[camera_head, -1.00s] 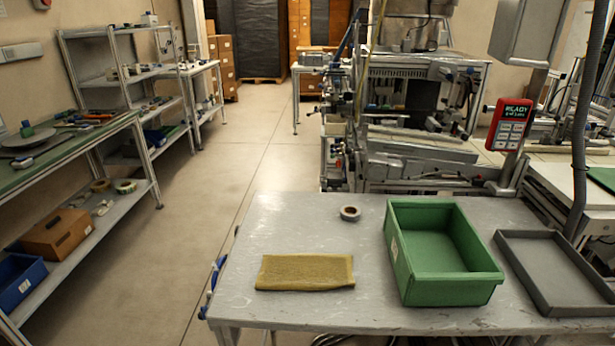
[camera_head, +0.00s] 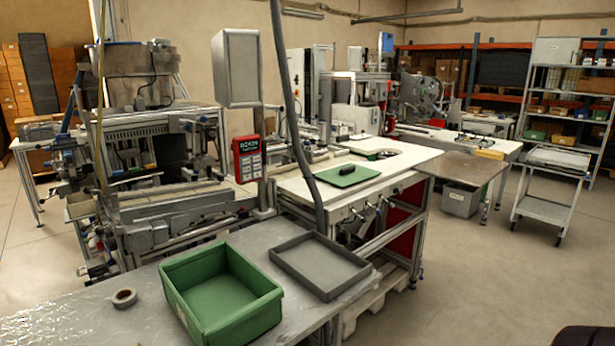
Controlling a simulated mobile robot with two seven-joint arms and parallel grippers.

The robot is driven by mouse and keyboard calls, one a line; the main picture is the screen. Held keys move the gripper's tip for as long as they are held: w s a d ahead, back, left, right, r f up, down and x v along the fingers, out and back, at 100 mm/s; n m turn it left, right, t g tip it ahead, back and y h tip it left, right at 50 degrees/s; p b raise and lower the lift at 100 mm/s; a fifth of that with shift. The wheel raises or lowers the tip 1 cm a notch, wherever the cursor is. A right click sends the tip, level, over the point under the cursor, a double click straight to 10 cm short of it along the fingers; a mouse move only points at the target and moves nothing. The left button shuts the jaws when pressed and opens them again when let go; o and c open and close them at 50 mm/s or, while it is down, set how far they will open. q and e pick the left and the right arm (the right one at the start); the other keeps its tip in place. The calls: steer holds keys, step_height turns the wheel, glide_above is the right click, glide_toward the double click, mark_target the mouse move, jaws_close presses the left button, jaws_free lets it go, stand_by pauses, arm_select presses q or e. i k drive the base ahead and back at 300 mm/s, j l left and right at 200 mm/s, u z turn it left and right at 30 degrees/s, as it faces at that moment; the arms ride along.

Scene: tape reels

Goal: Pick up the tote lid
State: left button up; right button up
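A flat green panel (camera_head: 347,175) with a dark bar (camera_head: 347,170) on top lies on the white bench right of centre. It looks like the tote lid. The open green tote (camera_head: 222,295) stands on the grey table in front, and its visible floor is empty.
A shallow grey tray (camera_head: 320,265) lies right of the tote. A tape roll (camera_head: 124,298) lies left of it. A grey hose (camera_head: 290,110) hangs between me and the white bench (camera_head: 290,185). Open floor (camera_head: 470,270) lies to the right, with a cart (camera_head: 550,185) beyond.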

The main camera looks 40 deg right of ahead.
mark_target(343, 176)
steer(key=z, duration=1.7)
